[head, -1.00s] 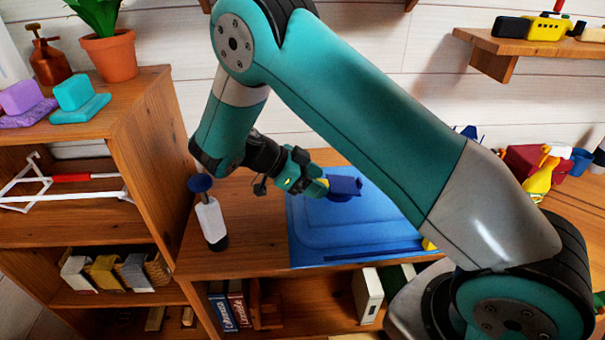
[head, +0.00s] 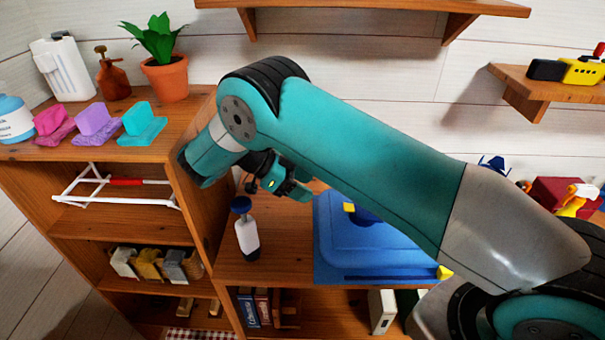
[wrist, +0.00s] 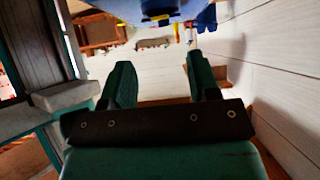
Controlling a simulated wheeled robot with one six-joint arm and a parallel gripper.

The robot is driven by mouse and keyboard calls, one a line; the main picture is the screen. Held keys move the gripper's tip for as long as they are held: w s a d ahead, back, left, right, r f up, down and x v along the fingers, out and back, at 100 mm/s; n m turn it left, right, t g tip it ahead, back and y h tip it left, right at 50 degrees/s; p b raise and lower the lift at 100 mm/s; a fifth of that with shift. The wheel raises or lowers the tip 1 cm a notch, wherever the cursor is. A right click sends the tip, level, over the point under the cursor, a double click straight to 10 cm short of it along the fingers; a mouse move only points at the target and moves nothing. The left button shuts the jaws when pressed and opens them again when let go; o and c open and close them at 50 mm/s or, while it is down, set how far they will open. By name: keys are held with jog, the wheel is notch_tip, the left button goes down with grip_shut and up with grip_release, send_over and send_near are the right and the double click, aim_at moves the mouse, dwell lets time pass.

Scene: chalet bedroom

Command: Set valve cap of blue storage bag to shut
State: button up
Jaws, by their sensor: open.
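The blue storage bag (head: 335,240) lies flat on the wooden surface in the head view, its right part hidden behind my arm. Its dark blue valve cap (head: 364,217), with a yellow tab (head: 349,207), stands on the bag; my arm partly covers it, and I cannot tell its setting. My gripper (head: 303,193) is left of the cap, apart from it. In the wrist view my gripper (wrist: 160,62) is open with nothing between its fingers. The bag (wrist: 110,8) and the yellow tab (wrist: 158,18) show at the top edge, beyond the fingertips.
A white bottle with a dark blue top (head: 246,235) stands left of the bag, below my gripper. A taller wooden shelf (head: 195,150) rises on the left, close to my arm. A red box (head: 549,195) and a spray bottle (head: 575,203) stand at the right.

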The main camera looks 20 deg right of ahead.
jog(key=shift+c, duration=0.7)
jog(key=shift+w+d, duration=0.15)
jog(key=c, duration=0.3)
jog(key=d+n, duration=0.1)
jog(key=d, duration=0.1)
jog(key=w+d+r+n+y, duration=0.1)
jog(key=d+n, duration=0.1)
jog(key=d, duration=0.1)
jog(key=w+d+r+n+y, duration=0.1)
jog(key=d+n, duration=0.1)
jog(key=d, duration=0.1)
jog(key=shift+w+d+r+t, duration=0.15)
jog(key=shift+t, duration=0.25)
grip_shut()
notch_tip(320, 180, up, 7)
jog(key=n+t+y+b, duration=0.1)
jog(key=n+t+y, duration=0.4)
jog(key=n+y, duration=0.65)
send_over(349, 207)
jog(key=s+d, duration=0.1)
jog(key=d, duration=0.2)
jog(key=n+h, duration=0.2)
jog(key=shift+m+y, duration=0.25)
jog(key=p+x, duration=0.1)
jog(key=x, duration=0.6)
jog(key=p+x, duration=0.2)
jog(key=x, duration=0.5)
jog(key=shift+s, duration=0.2)
